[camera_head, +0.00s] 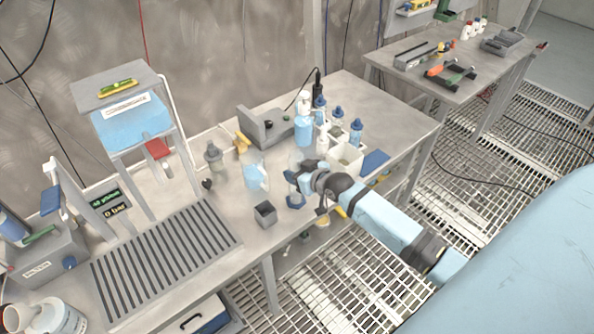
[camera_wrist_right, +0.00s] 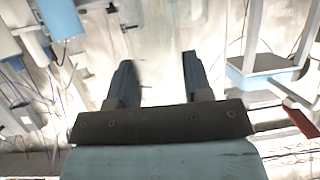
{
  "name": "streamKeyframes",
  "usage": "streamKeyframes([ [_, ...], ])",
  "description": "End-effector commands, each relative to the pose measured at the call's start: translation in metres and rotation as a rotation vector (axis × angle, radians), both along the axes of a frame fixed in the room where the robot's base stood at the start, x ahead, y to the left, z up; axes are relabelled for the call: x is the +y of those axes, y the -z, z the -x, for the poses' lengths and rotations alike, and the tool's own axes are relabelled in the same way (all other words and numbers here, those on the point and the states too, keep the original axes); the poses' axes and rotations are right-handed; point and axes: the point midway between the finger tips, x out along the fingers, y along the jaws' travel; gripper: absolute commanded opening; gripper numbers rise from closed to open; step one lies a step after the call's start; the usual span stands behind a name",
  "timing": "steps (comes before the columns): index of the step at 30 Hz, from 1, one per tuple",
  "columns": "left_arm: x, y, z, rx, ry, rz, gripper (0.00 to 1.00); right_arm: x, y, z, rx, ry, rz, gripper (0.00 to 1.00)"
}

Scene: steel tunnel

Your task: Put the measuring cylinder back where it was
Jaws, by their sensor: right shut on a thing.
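My right gripper (camera_head: 298,180) comes in from the lower right and is shut on the tube above the foot. In the right wrist view its two dark fingers (camera_wrist_right: 158,70) stand apart, with the clear tube barely visible between them. The cylinder looks upright. I cannot tell whether its foot touches the bench. My left gripper is not in view.
A clear jug with blue liquid (camera_head: 254,177) stands left of the cylinder, and a small dark grey box (camera_head: 265,213) lies in front. A white bottle rack (camera_head: 346,160) and a blue pad (camera_head: 375,161) are to the right. A slotted drain grid (camera_head: 165,258) covers the left front.

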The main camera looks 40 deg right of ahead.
Motion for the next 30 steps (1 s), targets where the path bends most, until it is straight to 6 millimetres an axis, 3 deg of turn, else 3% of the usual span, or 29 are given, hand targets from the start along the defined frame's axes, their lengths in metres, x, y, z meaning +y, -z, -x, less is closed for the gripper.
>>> streamKeyframes([
  [9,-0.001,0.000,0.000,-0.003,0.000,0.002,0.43,0.000,0.003,0.000,-0.001,0.000,0.000,0.20],
  [10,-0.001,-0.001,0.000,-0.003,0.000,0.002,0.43,0.000,0.002,0.000,-0.001,0.000,0.000,0.53],
  [12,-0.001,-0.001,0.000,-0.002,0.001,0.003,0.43,0.000,0.002,0.000,-0.001,0.000,0.000,0.69],
  [13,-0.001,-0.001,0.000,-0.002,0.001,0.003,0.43,0.000,0.002,0.000,-0.001,0.000,0.000,0.71],
  [23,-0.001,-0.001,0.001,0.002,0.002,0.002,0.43,0.000,-0.002,0.001,-0.001,0.000,0.000,0.71],
  [30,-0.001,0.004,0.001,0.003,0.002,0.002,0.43,-0.007,-0.015,0.039,0.001,0.000,0.001,0.71],
])
